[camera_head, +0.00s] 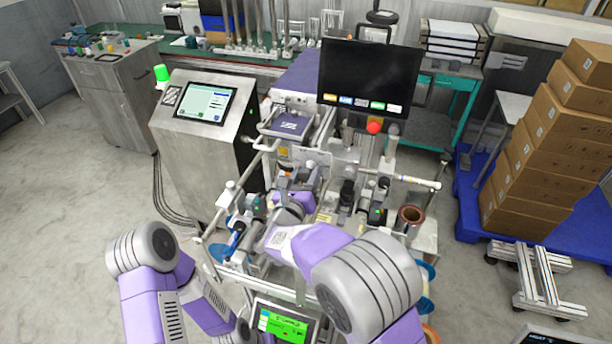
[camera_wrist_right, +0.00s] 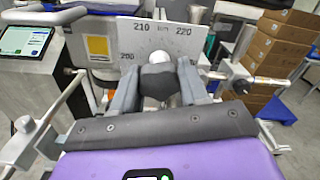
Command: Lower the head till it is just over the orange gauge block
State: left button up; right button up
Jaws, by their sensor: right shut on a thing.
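My right gripper (camera_head: 297,178) reaches into the middle of the machine. In the right wrist view its two grey fingers (camera_wrist_right: 160,88) are shut on a dark grey knob (camera_wrist_right: 159,82), one finger on each side. A rounded silver part (camera_wrist_right: 158,60) stands just behind the knob. Behind that is a pale scale plate (camera_wrist_right: 186,40) with the marks 210 and 220. My left gripper is not in view.
A black monitor (camera_head: 369,80) and a red button (camera_head: 374,127) stand above the machine. A grey control cabinet (camera_head: 205,165) is at its left. A copper-coloured reel (camera_head: 411,214) is at the right. Stacked cartons (camera_head: 540,150) stand on a blue pallet (camera_head: 467,215). The left floor is clear.

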jog(key=shift+f+n+b, duration=0.15)
jog(key=shift+n+b, duration=0.45)
jog(key=shift+b, duration=0.85)
jog(key=shift+n+b, duration=0.6)
jog(key=shift+b, duration=0.3)
jog(key=n+b, duration=0.1)
jog(key=n, duration=0.1)
jog(key=shift+n+b, duration=0.3)
jog(key=shift+b, duration=0.05)
jog(key=shift+r+n, duration=0.35)
jog(key=shift+n, duration=0.45)
jog(key=shift+d+r, duration=0.1)
jog(key=shift+r, duration=0.1)
jog(key=o, duration=0.9)
jog(key=shift+o, duration=0.7)
jog(key=shift+f, duration=0.2)
jog(key=shift+b, duration=0.3)
